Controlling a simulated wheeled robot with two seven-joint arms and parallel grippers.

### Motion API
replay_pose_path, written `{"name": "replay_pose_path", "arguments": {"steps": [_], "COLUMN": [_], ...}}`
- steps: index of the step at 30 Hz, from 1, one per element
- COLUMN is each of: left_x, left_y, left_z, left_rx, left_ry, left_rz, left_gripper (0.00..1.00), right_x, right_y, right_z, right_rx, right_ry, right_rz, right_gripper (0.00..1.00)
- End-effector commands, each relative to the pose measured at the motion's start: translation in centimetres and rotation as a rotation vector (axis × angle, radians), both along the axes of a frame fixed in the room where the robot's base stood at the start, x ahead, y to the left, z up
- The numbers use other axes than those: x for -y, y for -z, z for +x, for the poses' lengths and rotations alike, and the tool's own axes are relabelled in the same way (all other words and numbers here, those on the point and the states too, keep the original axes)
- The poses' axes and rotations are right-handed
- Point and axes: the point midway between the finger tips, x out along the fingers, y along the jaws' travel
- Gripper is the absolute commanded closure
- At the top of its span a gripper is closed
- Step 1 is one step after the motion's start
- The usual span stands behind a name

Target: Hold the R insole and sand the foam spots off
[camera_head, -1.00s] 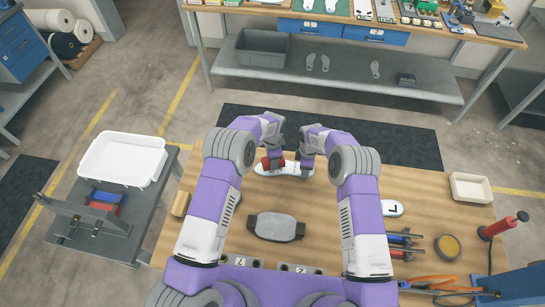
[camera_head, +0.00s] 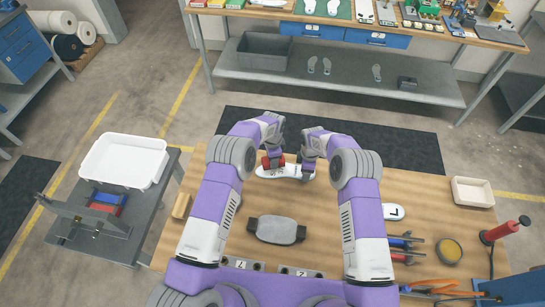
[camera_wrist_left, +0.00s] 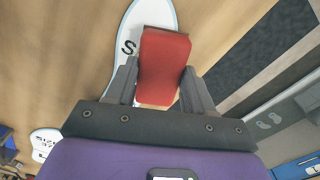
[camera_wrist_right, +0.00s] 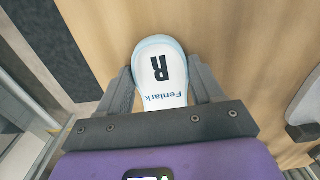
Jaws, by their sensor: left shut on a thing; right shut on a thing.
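The R insole (camera_head: 293,174) is white with a pale blue edge and lies at the far side of the wooden worktable. My right gripper (camera_head: 307,172) is shut on this end. My left gripper (camera_head: 273,160) is shut on a red block (camera_wrist_left: 164,62), held over the insole's other part. The block hides part of the insole's printing, so I cannot see any foam spots or tell whether block and insole touch.
An insole marked L (camera_head: 395,212) lies to the right of my right arm. A grey pad (camera_head: 276,229) sits between my arms. Tools, a round yellow-topped tin (camera_head: 448,248) and an empty cream tray (camera_head: 472,191) are on the right. A wooden block (camera_head: 181,205) is at the left edge.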

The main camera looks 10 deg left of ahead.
Motion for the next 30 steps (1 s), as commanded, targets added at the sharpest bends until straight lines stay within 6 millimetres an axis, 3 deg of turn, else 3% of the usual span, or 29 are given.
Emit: {"name": "replay_pose_path", "arguments": {"steps": [30], "left_x": [0.02], "left_y": [0.78], "left_z": [0.03], "left_rx": [0.001], "left_ry": [0.0], "left_rz": [-0.001], "left_gripper": [0.72], "right_x": [0.0], "right_y": [-0.02], "right_z": [0.01], "right_rx": [0.0], "right_ry": [0.0], "right_rz": [0.0], "right_gripper": [0.63]}}
